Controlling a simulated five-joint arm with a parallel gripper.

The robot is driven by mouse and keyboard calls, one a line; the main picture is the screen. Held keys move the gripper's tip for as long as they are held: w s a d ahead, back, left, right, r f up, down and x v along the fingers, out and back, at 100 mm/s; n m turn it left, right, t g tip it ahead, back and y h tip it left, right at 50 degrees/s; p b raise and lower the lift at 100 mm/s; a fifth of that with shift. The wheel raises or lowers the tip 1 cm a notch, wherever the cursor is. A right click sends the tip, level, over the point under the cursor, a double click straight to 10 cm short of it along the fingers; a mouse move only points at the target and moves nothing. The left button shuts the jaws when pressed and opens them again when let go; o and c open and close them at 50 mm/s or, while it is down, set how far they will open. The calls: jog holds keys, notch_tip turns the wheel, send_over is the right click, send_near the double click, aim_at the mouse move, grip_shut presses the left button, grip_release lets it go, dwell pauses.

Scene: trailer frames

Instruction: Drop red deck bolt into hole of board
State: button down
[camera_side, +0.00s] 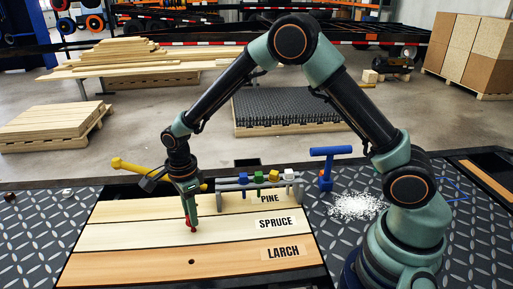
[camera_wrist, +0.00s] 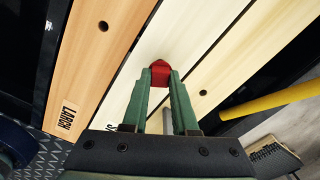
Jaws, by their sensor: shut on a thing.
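My gripper (camera_side: 190,217) is shut on the red deck bolt (camera_side: 194,229), pointing down over the spruce board (camera_side: 125,235). In the wrist view the red bolt (camera_wrist: 160,73) sits between the green fingertips (camera_wrist: 160,80), over the pale spruce board (camera_wrist: 185,40). No hole shows in the spruce board; the bolt and fingers cover part of it. The larch board (camera_side: 110,268) has a dark hole (camera_side: 191,262), also seen in the wrist view (camera_wrist: 103,26). The pine board (camera_side: 130,210) has a hole (camera_wrist: 203,93) in the wrist view. I cannot tell whether the bolt touches the board.
A grey rack (camera_side: 262,185) with several coloured heads stands at the pine board's back. A blue T-handled tool (camera_side: 327,165) and white pellets (camera_side: 357,206) are to the right. A yellow-handled tool (camera_side: 135,168) lies behind the boards. A brush (camera_wrist: 270,163) shows at lower right.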

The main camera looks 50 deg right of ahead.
jog(key=shift+f, duration=1.4)
jog(key=c, duration=0.6)
grip_release()
notch_tip(320, 180, up, 12)
jog(key=shift+r, duration=0.1)
